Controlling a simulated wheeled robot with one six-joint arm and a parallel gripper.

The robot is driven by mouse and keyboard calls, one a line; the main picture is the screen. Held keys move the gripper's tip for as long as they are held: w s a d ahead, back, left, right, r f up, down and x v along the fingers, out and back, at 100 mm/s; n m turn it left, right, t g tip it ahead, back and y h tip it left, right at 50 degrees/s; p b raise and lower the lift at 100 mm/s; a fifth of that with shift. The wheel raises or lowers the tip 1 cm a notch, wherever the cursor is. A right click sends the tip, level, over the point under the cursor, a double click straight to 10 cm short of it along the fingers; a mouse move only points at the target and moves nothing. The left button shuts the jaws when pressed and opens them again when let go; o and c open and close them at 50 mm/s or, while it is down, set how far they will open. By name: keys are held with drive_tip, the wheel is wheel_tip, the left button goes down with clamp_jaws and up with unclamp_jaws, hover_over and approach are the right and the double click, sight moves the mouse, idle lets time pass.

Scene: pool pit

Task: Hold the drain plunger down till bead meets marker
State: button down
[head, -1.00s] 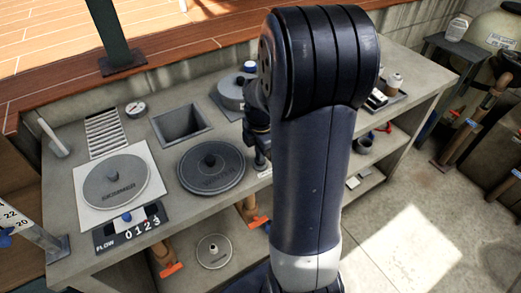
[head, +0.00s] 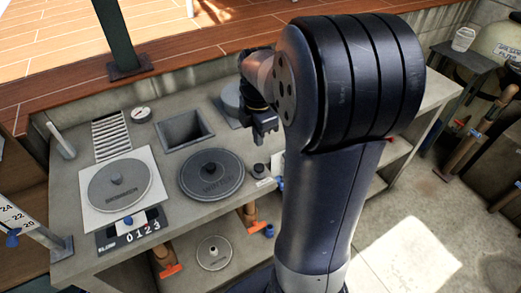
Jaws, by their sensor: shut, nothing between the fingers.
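A small dark round knob (head: 258,169), which looks like the drain plunger, stands on the grey counter beside a small white label that I cannot read. My gripper (head: 265,138) is shut and empty, pointing down above and behind the knob in the picture, apart from it. The black flow panel (head: 133,232) at the counter's front left carries the digits 0 1 2 3. A blue bead (head: 128,221) sits at its upper edge, with a small red mark (head: 147,214) to its right. The bead looks left of the mark; their exact gap is too small to judge.
A grey skimmer lid (head: 118,187) on a white plate, a dark round lid (head: 212,176), a square basin (head: 184,131), a grate (head: 111,137) and a gauge (head: 140,114) share the counter. A numbered scale (head: 28,226) stands at the left edge.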

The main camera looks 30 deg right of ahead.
wheel_tip(320, 180, up, 3)
drive_tip(key=shift+d+r, duration=0.1)
drive_tip(key=shift+r, duration=0.1)
drive_tip(key=shift+f, duration=0.1)
